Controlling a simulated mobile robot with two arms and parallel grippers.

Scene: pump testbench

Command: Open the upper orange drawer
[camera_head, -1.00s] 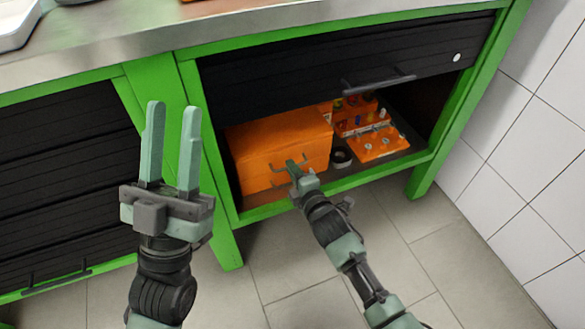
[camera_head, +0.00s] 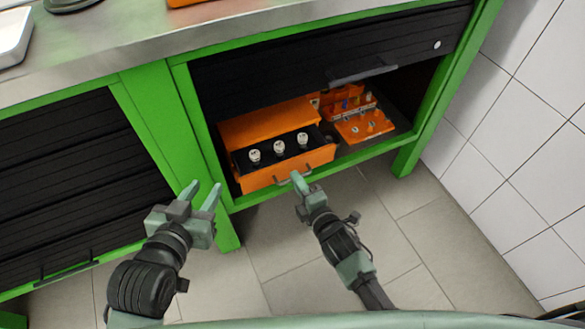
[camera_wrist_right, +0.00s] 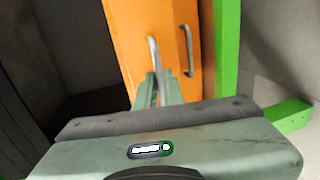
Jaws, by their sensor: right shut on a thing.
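The orange drawer unit (camera_head: 262,122) stands in the open cabinet bay. Its upper orange drawer (camera_head: 258,177) is pulled out toward me, and three pale round-topped parts (camera_head: 279,147) show in its dark interior. My right gripper (camera_head: 298,182) is at the drawer front, shut on the upper drawer's handle (camera_wrist_right: 152,48). In the right wrist view, a second, dark handle (camera_wrist_right: 187,50) is beside it, free of the gripper. The open drawer mostly hides the lower drawer in the head view. My left gripper (camera_head: 203,194) is open and empty in front of the green cabinet post.
The black roller shutter (camera_head: 300,65) is partly raised above the drawer unit. An orange rack of small parts (camera_head: 362,122) is to its right. Green posts (camera_head: 425,110) frame the bay. The tiled floor (camera_head: 420,240) in front is clear.

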